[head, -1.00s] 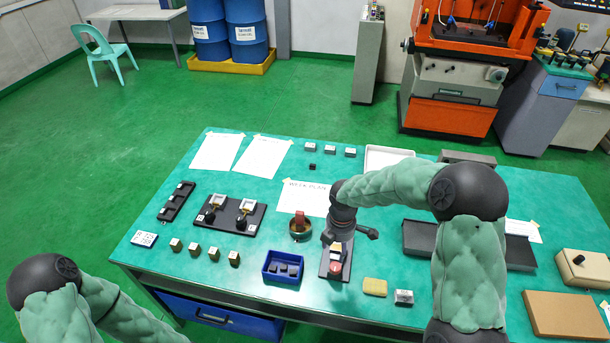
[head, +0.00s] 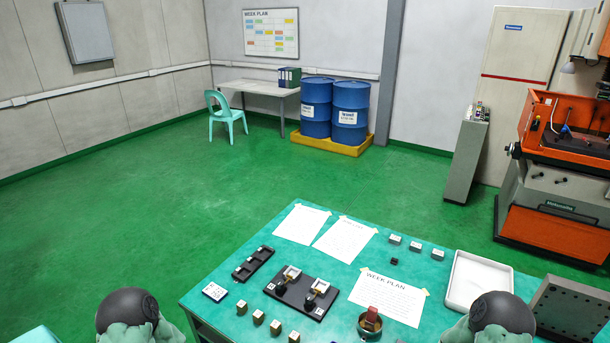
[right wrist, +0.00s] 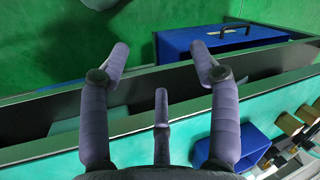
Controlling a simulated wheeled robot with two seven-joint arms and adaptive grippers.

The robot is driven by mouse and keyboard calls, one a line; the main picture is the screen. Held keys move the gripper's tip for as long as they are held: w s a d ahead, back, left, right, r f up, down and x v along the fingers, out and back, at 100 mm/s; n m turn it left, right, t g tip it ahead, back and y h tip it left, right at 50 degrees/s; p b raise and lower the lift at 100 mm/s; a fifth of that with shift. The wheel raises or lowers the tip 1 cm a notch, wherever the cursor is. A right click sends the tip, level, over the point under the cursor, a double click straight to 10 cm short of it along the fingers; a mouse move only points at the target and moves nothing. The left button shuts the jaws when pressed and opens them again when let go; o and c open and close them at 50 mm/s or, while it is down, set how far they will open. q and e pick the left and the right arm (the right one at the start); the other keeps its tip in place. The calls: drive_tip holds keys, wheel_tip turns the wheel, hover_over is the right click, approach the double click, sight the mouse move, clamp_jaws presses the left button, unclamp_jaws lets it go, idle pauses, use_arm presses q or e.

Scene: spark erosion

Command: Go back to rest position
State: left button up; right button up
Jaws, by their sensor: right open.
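My right gripper (right wrist: 160,65) shows in the right wrist view with its fingers spread and nothing between them. In the head view only padded parts of my two arms show at the bottom edge, and both grippers are out of that view. My left gripper is in neither view.
The green table (head: 240,276) holds a black fixture (head: 300,292), a black rack (head: 252,264), several small blocks, papers and a white tray (head: 478,283). A blue bin (right wrist: 252,146) shows near the gripper. The floor (head: 200,205) beyond is clear.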

wheel_tip(320, 180, down, 9)
drive_tip(key=s+a+m+b, duration=0.1)
drive_tip(key=a+m+b, duration=0.1)
drive_tip(key=b, duration=0.7)
drive_tip(key=shift+s+a+f, duration=0.2)
drive_tip(key=shift+s+a, duration=0.05)
drive_tip(key=shift+s, duration=0.15)
